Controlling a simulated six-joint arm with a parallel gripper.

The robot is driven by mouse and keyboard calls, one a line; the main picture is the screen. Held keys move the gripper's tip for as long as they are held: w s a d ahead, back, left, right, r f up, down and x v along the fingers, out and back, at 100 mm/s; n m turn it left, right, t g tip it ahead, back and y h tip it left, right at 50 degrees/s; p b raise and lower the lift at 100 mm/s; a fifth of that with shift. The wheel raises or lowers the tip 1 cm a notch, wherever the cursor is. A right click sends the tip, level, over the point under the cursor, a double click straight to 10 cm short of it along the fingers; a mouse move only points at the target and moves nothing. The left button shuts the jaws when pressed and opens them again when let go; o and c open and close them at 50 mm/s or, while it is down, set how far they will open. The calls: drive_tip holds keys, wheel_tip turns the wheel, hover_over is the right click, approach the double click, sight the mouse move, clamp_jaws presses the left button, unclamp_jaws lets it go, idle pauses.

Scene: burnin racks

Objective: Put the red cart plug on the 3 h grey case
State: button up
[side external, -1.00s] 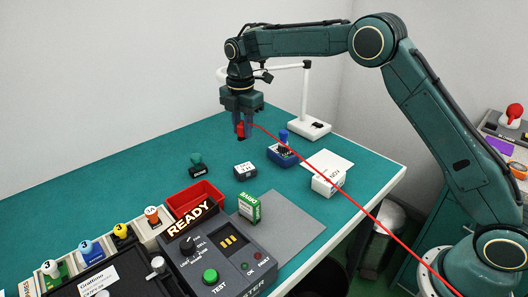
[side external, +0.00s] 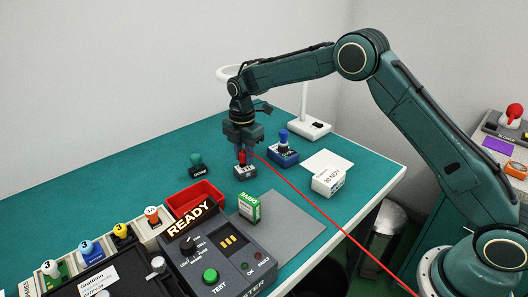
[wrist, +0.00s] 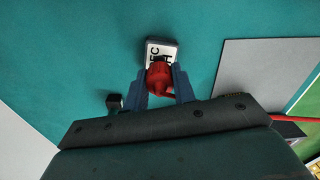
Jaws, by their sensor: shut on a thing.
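My gripper (side external: 245,153) is shut on the red cart plug (side external: 242,158), which hangs upright with its red cable running off to the lower right. The plug is right over the small grey case (side external: 245,173) and looks to meet its top; I cannot tell whether it is seated. In the wrist view, the red plug (wrist: 158,79) sits between the blue fingers of my gripper (wrist: 162,86). It covers the near part of the grey case (wrist: 152,52), whose white label shows only partly.
A green plug on a dark case (side external: 197,166) stands to the left. A blue plug on a blue case (side external: 283,152) stands behind right. A white box (side external: 328,181), a green-and-white box (side external: 249,207), a red tray (side external: 195,195) and the tester (side external: 225,248) lie nearer. Bare teal bench lies around the case.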

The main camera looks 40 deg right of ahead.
drive_tip(key=shift+f, duration=0.3)
drive_tip(key=shift+f, duration=0.1)
drive_tip(key=o, duration=1)
wheel_tip(320, 180, up, 11)
drive_tip(key=shift+r, duration=0.65)
